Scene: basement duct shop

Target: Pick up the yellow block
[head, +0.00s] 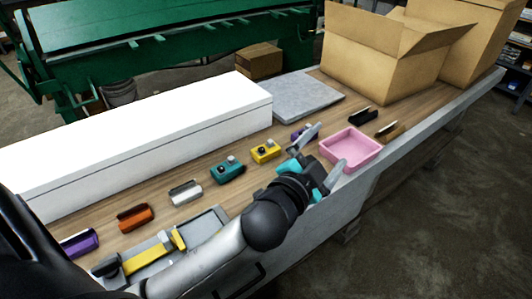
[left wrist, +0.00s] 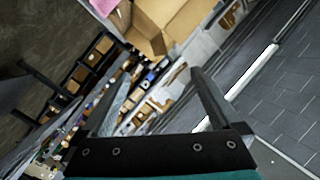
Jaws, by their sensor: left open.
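One finger overlaps the tray's near left corner in the picture. In the left wrist view the open fingers (left wrist: 152,88) have nothing between them, and I cannot make out the yellow block.
The pink tray (head: 369,160) is empty. A long white box (head: 130,137) lines the bench's back, with a grey slab (head: 308,96) beyond. Silver (head: 186,192), orange (head: 136,217) and purple (head: 79,244) pieces lie left. Cardboard boxes (head: 375,75) stand at the far right.

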